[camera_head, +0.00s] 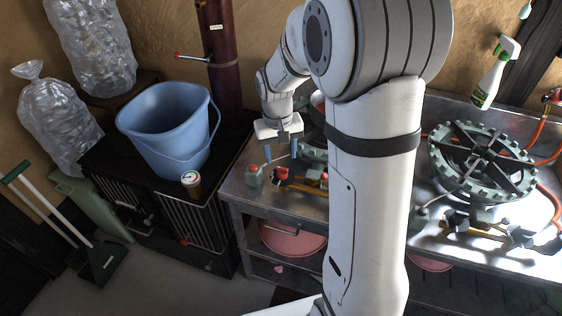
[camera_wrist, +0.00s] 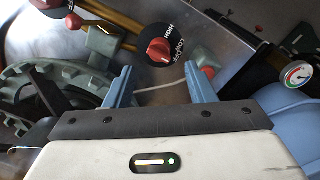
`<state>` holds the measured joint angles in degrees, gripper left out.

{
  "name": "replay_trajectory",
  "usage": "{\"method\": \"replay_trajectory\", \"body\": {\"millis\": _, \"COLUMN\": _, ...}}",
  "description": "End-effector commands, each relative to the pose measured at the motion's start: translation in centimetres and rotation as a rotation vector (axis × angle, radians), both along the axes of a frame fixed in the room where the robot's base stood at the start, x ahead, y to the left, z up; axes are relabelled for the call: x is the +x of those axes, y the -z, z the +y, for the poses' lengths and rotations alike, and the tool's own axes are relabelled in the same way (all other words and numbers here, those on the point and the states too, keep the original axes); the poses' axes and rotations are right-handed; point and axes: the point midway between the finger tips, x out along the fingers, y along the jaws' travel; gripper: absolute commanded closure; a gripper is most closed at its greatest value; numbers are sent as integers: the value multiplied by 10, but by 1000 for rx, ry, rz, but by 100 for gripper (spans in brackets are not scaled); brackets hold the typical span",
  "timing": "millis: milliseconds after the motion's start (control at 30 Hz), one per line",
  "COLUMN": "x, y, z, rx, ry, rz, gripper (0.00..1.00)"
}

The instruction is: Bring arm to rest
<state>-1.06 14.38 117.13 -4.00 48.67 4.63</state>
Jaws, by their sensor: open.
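My gripper (camera_head: 282,150) is open above the left end of the metal bench (camera_head: 232,187), fingers pointing down. In the wrist view my gripper (camera_wrist: 166,88) shows two blue fingers well apart with nothing held between them. A black disc with a red knob (camera_wrist: 160,50) lies beyond the fingertips. My arm stands bent in the middle of the head view and hides part of the bench.
A green toothed wheel (camera_head: 483,160) and a spray bottle (camera_head: 495,72) are at right.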

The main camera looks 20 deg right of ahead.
Motion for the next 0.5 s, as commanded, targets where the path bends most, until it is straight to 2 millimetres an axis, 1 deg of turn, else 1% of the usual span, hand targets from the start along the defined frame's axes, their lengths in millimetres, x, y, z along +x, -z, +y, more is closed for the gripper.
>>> {"method": "replay_trajectory", "body": {"millis": 33, "x": 0, "y": -6, "z": 0, "rx": 0, "ry": 0, "rz": -1, "gripper": 50}}
{"method": "replay_trajectory", "body": {"millis": 167, "x": 0, "y": -14, "z": 1, "rx": 0, "ry": 0, "rz": 1, "gripper": 50}}
{"method": "replay_trajectory", "body": {"millis": 500, "x": 0, "y": -15, "z": 1, "rx": 0, "ry": 0, "rz": 2, "gripper": 50}}
